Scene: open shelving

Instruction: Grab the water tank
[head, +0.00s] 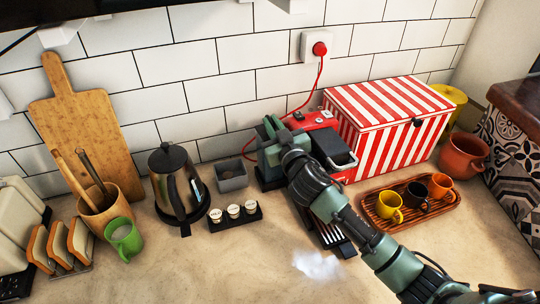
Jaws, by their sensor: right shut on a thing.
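A red coffee machine (322,118) stands on the counter against the tiled wall, with a dark tray at its front. My right arm comes in from the lower right and crosses in front of the machine. My right gripper (272,130) is at the machine's back left side, shut on the water tank there. The gripper and wrist hide almost all of the tank, so its outline and whether it is still seated cannot be told. My left gripper is not in view.
A striped box (385,115) stands right of the machine. A wooden tray (412,222) with small cups is at the front right. A kettle (178,185), a grey container (231,176) and a black pod holder (235,220) stand to the left. A red cable (318,75) runs to the socket.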

